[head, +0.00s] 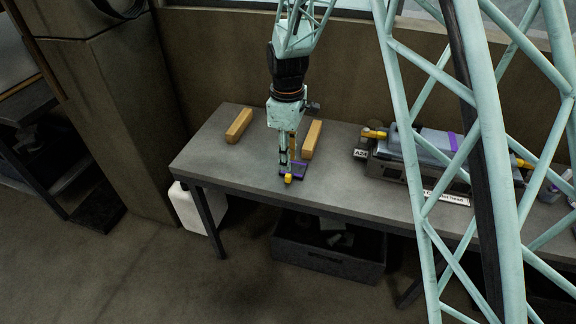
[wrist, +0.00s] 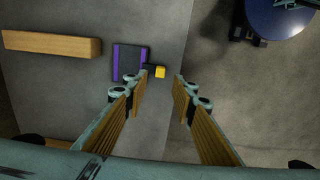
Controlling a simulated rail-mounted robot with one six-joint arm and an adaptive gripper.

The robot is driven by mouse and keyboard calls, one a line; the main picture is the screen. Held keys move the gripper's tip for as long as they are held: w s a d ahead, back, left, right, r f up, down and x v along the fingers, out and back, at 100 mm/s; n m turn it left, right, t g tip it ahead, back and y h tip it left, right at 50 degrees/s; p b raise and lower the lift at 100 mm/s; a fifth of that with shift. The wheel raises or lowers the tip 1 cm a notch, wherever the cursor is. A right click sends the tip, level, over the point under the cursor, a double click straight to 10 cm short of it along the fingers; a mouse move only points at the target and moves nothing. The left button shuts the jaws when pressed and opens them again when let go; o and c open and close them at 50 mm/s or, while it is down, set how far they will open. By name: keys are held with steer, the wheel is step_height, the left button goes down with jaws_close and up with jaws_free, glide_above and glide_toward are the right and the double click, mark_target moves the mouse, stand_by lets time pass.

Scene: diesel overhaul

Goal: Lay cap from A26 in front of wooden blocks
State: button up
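The cap is a dark flat piece with purple stripes (wrist: 130,62) and a short arm ending in a yellow tip (wrist: 160,72). In the head view the cap (head: 300,171) appears to lie flat on the table near its front edge, in front of the right wooden block (head: 311,139). The left wooden block (head: 238,125) lies further left. My gripper (wrist: 162,77) is open, pointing down at the cap; it also shows in the head view (head: 288,169). The yellow tip appears between the fingertips with a gap on each side. In the wrist view one wooden block (wrist: 50,43) shows.
A grey engine-like assembly (head: 425,150) with yellow-tipped parts, a purple band and a partly hidden label stands right on the table (head: 225,152). A dark crate (head: 325,262) and white container (head: 198,207) are below. The table's left front is clear.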

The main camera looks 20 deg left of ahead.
steer(key=shift+r, duration=2.2)
steer(key=shift+r, duration=0.1)
steer(key=s+d+r+m+t+p, duration=0.1)
steer(key=s+d+r+m, duration=0.25)
steer(key=d+r, duration=0.8)
steer(key=s+d+r+m+t+p, duration=0.1)
steer(key=s+d+r+m, duration=0.25)
steer(key=d+r, duration=0.8)
steer(key=s+d+r+m+b, duration=0.1)
steer(key=s+d+r+m, duration=0.3)
steer(key=s, duration=0.3)
steer(key=s+d+r+m, duration=0.1)
steer(key=s+d+r, duration=0.3)
steer(key=s+d, duration=0.35)
steer(key=s+d+m+t, duration=0.1)
steer(key=s+d+m, duration=0.2)
steer(key=s, duration=0.6)
steer(key=s+d+f+m, duration=0.1)
steer(key=s+d+m, duration=0.1)
steer(key=s, duration=0.7)
steer(key=shift+s+d+f+m+t, duration=0.15)
steer(key=shift+s+d+m+t, duration=0.25)
steer(key=shift+d, duration=0.3)
